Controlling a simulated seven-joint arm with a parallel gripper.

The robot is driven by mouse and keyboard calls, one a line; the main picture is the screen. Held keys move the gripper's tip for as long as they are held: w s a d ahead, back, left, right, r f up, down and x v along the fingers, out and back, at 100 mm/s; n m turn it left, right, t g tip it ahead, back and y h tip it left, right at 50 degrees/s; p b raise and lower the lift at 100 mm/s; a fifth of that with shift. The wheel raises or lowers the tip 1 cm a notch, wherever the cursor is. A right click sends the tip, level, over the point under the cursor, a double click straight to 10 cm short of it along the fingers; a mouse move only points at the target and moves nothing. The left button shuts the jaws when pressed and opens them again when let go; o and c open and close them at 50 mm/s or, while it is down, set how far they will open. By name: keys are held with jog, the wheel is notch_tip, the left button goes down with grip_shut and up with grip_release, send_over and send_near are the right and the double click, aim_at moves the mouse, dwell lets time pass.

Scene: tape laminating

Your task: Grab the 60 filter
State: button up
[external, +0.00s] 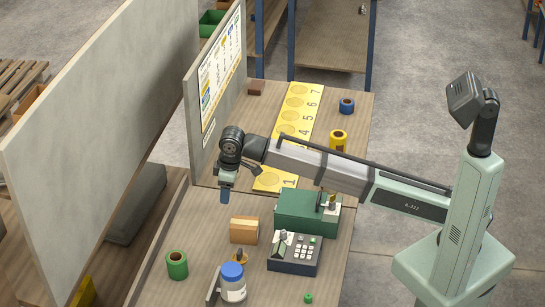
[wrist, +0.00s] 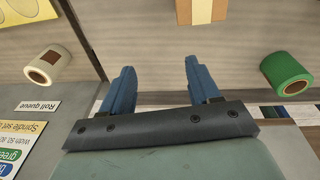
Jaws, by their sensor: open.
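I cannot make out a filter or any item marked 60 in either view. My gripper (wrist: 158,75) is open and empty, its two blue fingers spread apart above the table in the wrist view. In the external view my gripper (external: 225,190) hangs near the upright board, left of the numbered strip. A green roll (external: 177,265) stands at the lower left; it also shows at the right of the wrist view (wrist: 287,73). A cream roll with a brown core (wrist: 48,65) lies at the left of the wrist view, apart from the fingers.
A yellow strip numbered up to 7 (external: 290,118) runs along the table. A blue roll (external: 347,105) and a yellow roll (external: 338,138) stand beside it. A green box (external: 300,212), a keypad device (external: 294,255), a wooden block (external: 243,230) and a blue-lidded jar (external: 232,285) stand nearer.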

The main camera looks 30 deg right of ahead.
aim_at(239, 266)
jog(key=s+a+n, duration=0.1)
jog(key=s+a, duration=0.1)
jog(key=s, duration=0.4)
jog(key=s+a+r+n+g, duration=0.1)
jog(key=s+a, duration=0.2)
jog(key=s, duration=0.3)
jog(key=s+a+r+n, duration=0.1)
jog(key=s+a, duration=0.1)
jog(key=s, duration=0.5)
jog(key=shift+a+r+n+g+h, duration=0.15)
jog(key=shift+r+n+g+h, duration=0.15)
jog(key=shift+h, duration=0.1)
jog(key=shift+s+f, duration=0.2)
jog(key=shift+f, duration=6.75)
jog(key=c, duration=0.7)
